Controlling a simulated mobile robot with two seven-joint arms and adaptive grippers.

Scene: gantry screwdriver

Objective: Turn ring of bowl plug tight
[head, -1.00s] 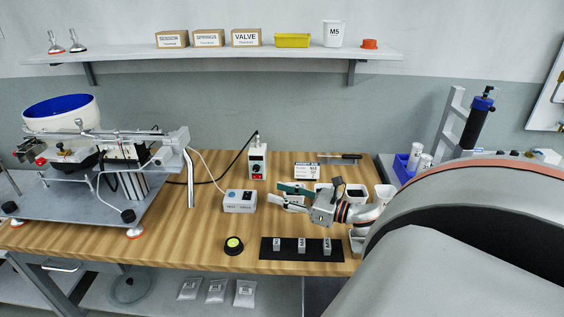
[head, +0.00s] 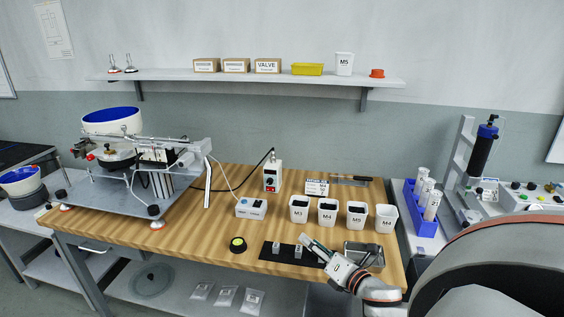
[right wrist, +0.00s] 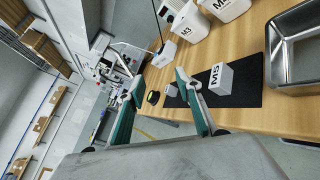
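The feeder machine with its white bowl, blue inside (head: 112,121), stands on a grey plate at the left of the wooden bench. The bowl plug and its ring are too small to pick out there. A grey control box (head: 251,208) with a cable and a white box with a red switch (head: 272,176) stand mid-bench. My right gripper (head: 310,242) is over the black mat at the bench's front right, far from the machine. In the right wrist view its two green-sided fingers (right wrist: 158,83) are apart with nothing between them. My left gripper is not in view.
Several white bins, one marked M3 (head: 299,210), stand behind the black mat (head: 272,255). A metal tray (head: 364,256) is beside my right gripper. A yellow-topped black button (head: 238,244) sits at the front. The bench's centre left is clear.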

